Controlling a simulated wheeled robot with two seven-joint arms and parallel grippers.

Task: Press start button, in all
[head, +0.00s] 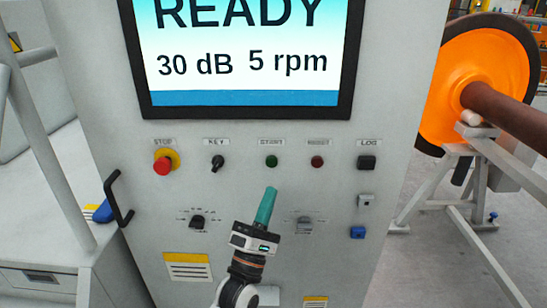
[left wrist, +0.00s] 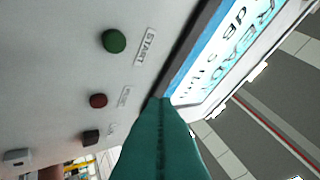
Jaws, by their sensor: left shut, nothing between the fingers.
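The green start button (head: 271,161) sits under the START label on the grey panel, in the middle of the row of controls. It also shows in the left wrist view (left wrist: 114,41) at the upper left, uncovered. My left gripper (head: 270,190), with teal fingers, is shut and empty. In the head view its tip is just below the start button. In the left wrist view the shut fingers (left wrist: 160,105) point up beside the reset button, and a gap shows between them and the start button. My right gripper is in neither view.
The screen (head: 245,50) above reads READY, 30 dB, 5 rpm. The red stop button (head: 163,165), key switch (head: 217,162), dark red reset button (head: 317,161) and black log button (head: 367,162) share the row. Two knobs sit below. An orange wheel (head: 470,75) stands at the right.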

